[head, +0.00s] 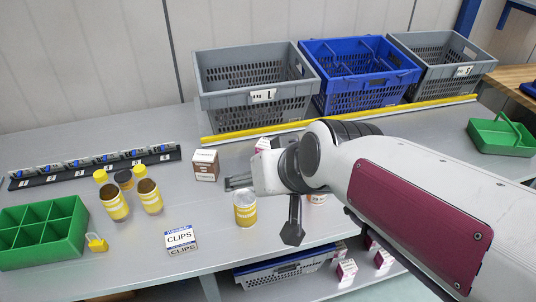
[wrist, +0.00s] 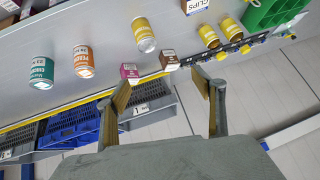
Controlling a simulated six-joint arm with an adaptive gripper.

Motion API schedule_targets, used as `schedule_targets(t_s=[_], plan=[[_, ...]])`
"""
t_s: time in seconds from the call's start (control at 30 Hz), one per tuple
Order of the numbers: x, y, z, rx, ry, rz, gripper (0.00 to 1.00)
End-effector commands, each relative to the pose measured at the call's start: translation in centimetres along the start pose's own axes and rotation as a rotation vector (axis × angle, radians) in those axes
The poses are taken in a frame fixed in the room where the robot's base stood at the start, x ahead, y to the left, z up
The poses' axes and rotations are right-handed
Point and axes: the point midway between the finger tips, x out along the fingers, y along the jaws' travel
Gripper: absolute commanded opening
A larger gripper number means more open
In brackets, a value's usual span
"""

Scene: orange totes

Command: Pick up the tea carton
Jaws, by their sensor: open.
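Two small cartons stand on the grey table, and I cannot read which is tea. One is a brown and white carton (head: 205,166), left of my gripper (head: 260,210) in the head view. The other is a magenta and white carton (head: 262,145), partly hidden behind my arm. In the wrist view, the brown carton (wrist: 169,61) lies ahead between the fingers of my gripper (wrist: 161,82), and the magenta carton (wrist: 130,72) is left of it, near the left fingertip. My gripper is open and empty, apart from both cartons.
A yellow can (head: 245,209) stands close to my gripper. Yellow jars (head: 115,200), a clips box (head: 180,240) and a green divided tray (head: 42,232) are at left. Orange (wrist: 83,61) and teal cans (wrist: 41,72) stand beyond. Grey and blue crates (head: 362,50) line the back.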

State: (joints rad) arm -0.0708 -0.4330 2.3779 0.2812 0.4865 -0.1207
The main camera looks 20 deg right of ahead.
Motion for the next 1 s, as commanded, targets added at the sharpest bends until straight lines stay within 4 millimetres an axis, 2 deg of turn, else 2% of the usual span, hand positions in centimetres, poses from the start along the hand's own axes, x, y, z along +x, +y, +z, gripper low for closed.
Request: schedule_targets(t_s=[0.23, 0.5, 0.7, 1.0], plan=[[3.9, -1.2, -4.7, 0.047, 0.087, -0.027, 0.68], [8.2, -1.5, -9.1, 0.107, 0.183, -0.018, 0.68], [11.6, -1.0, -11.8, 0.153, 0.251, 0.015, 0.68], [16.7, 0.7, -14.4, 0.216, 0.339, 0.104, 0.68]])
